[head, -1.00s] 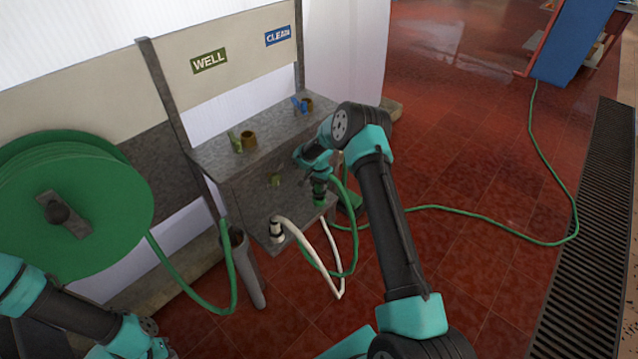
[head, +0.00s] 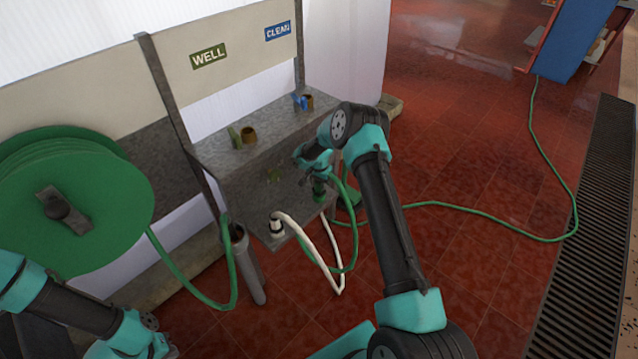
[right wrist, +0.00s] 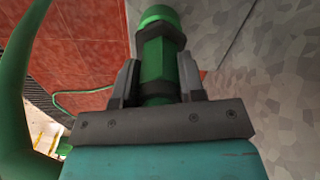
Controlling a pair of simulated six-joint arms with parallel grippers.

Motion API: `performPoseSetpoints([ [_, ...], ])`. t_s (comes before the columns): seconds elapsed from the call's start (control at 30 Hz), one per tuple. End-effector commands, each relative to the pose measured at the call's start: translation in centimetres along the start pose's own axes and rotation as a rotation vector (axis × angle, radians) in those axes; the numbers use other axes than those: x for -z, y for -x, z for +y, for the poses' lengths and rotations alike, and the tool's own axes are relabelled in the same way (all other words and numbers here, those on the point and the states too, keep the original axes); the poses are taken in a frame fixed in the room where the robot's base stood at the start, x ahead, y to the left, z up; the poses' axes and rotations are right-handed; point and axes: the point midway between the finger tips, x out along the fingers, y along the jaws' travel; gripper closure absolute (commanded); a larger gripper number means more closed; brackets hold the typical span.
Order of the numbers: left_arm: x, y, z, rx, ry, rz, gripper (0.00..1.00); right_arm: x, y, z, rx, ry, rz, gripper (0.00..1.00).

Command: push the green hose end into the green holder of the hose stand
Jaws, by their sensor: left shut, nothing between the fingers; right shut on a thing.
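My right gripper (head: 319,174) is over the right end of the stand's lower shelf. It is shut on the green hose end, a six-sided green fitting with dark bands (right wrist: 158,60) in the right wrist view. In the head view, green (head: 319,190) shows just below the fingers at the shelf. I cannot tell there where the hose end stops and the green holder begins, or how deep it sits. The hose stand (head: 238,184) is grey metal. My left gripper (head: 166,350) is shut and empty at the bottom left, away from the stand.
A green hose reel (head: 100,205) is at the left. A grey tube (head: 247,267) stands below the shelf. The red tiled floor (head: 460,150) is mostly open at the right.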

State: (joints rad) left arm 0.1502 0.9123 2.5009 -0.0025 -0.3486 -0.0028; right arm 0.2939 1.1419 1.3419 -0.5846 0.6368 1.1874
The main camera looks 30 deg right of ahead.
Motion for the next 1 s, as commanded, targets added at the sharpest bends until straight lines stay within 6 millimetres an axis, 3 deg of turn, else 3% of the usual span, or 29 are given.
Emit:
performPoseSetpoints([
  [0.77, 0.0, 0.0, 0.0, 0.0, 0.0, 0.0, 1.0, 0.02, -0.59, -0.01, 0.0, 0.0, 0.0, 0.87],
  [0.8, 0.0, 0.0, 0.0, 0.0, 0.0, 0.0, 1.0, 0.02, -0.59, -0.01, 0.0, 0.0, 0.0, 0.59],
  [1.0, 0.0, 0.0, 0.0, 0.0, 0.0, 0.0, 1.0, 0.01, -0.59, -0.01, 0.0, 0.0, 0.0, 0.4],
])
